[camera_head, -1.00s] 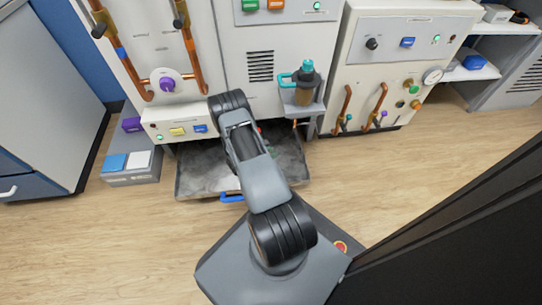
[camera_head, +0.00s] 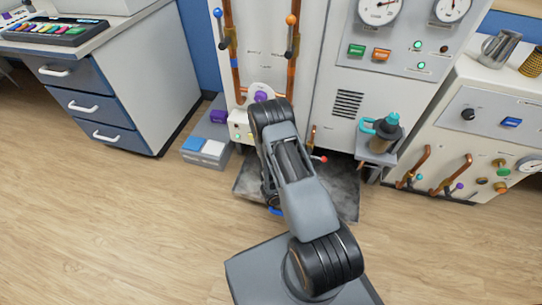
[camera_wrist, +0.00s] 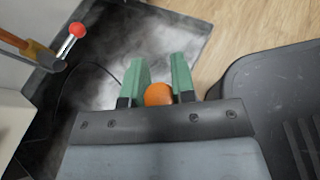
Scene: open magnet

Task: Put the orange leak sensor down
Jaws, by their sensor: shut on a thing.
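The orange leak sensor (camera_wrist: 158,94) shows as a small rounded orange body in the wrist view. My gripper (camera_wrist: 160,84) is shut on it, with a green finger on either side. Its lower part is hidden by my gripper's body. Beyond the fingers lies a dark, shallow tray (camera_wrist: 183,17) with a grey, mottled floor. In the head view the tray (camera_head: 345,192) lies on the floor below the cabinet, partly covered by my arm. My gripper and the sensor are hidden behind my arm there.
A copper pipe with a red-ended lever (camera_wrist: 77,30) is left of the gripper. A teal-topped bottle (camera_head: 384,133) stands on a small shelf (camera_head: 372,155) right of my arm. A grey box with blue and white pads (camera_head: 206,151) stands left of the tray. Wooden floor lies open at left.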

